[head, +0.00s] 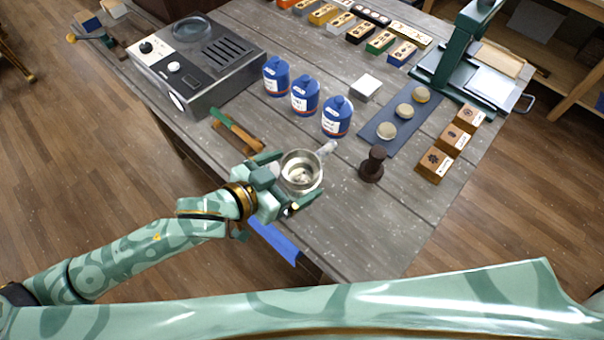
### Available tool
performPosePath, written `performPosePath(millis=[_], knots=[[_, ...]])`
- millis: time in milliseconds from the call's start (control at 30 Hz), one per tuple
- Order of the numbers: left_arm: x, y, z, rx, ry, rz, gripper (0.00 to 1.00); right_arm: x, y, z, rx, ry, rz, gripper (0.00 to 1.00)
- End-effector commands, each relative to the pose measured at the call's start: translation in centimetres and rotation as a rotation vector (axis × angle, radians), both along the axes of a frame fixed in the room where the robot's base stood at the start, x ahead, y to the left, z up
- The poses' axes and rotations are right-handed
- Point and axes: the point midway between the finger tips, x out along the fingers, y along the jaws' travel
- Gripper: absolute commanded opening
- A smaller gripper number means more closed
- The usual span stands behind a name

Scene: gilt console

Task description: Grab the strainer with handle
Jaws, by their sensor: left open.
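The strainer (302,172) is a round silver metal bowl near the front edge of the table. Its short pale handle (327,147) points up and to the right, away from my arm. My left gripper (296,177) is open at the strainer's left side. One finger is at the upper left of the bowl and the other at the lower right, so the bowl lies between them. I cannot tell whether the fingers touch it. My right gripper is not in view.
A dark brown tamper-like piece (372,164) stands right of the strainer. Blue canisters (305,95) stand behind it. A green-and-wood tool (237,130) lies to the left. A grey machine (195,65) fills the back left. The table's front right is clear.

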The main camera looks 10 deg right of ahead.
Motion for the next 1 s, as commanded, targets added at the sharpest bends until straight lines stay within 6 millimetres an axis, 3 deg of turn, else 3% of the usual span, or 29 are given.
performPosePath(millis=[200,467,667,1000], knots=[[2.0,-2.4,-1.3,-0.001,-0.001,0.0,0.97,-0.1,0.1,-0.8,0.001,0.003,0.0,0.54],[2.1,-2.6,-1.3,0.0,0.0,0.0,0.97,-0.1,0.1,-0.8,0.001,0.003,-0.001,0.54],[2.1,-2.6,-1.3,0.001,0.001,0.0,0.47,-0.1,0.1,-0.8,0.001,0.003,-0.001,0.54],[2.0,-2.5,-1.6,0.004,0.004,0.0,0.41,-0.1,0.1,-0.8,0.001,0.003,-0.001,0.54]])
